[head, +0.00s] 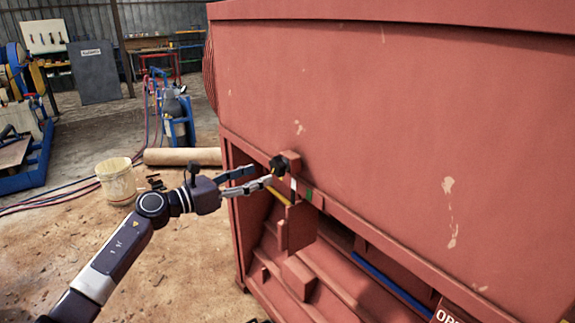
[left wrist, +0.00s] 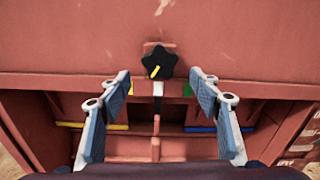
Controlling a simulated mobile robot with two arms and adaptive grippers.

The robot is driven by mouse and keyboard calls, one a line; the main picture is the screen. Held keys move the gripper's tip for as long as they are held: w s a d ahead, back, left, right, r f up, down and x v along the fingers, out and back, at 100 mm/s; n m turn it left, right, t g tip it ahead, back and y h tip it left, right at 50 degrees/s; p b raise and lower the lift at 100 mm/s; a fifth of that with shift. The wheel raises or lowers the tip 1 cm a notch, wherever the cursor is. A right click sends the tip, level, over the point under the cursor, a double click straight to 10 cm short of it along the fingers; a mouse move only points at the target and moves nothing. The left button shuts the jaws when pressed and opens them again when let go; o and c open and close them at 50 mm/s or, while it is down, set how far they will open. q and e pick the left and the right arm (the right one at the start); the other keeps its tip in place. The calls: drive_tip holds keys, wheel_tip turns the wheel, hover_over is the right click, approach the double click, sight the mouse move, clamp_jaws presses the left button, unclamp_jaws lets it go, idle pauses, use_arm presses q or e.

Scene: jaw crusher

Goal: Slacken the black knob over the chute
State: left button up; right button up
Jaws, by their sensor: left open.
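The black knob (head: 278,164) is on the front of the red crusher, above the opening of the chute. In the left wrist view the knob (left wrist: 159,61) is star-shaped, with a yellow mark slanting to the lower left. My left gripper (head: 260,176) is open, with its fingertips close to the knob in the head view. In the left wrist view the fingers (left wrist: 161,92) stand wide apart on either side of and below the knob, with nothing between them. Whether a fingertip touches it cannot be told. My right gripper is not in view.
Below the knob are a white strip (left wrist: 158,89) and a green patch (left wrist: 187,91). The chute opening has red ledges with yellow and blue (head: 392,283) edges.

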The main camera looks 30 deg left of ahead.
sight(274, 169)
use_arm(q)
drive_tip(key=shift+w+d+r, duration=0.2)
drive_tip(key=shift+w+r, duration=0.05)
drive_tip(key=shift+w, duration=0.1)
drive_tip(key=p+x, duration=0.2)
drive_tip(key=x, duration=0.2)
drive_tip(key=shift+w+f, duration=0.15)
drive_tip(key=shift+w, duration=0.15)
drive_tip(key=shift+w+d+f, duration=0.1)
drive_tip(key=shift+w+d, duration=0.2)
drive_tip(key=shift+w, duration=0.3)
drive_tip(key=c, duration=1.2)
drive_tip(key=shift+o, duration=0.2)
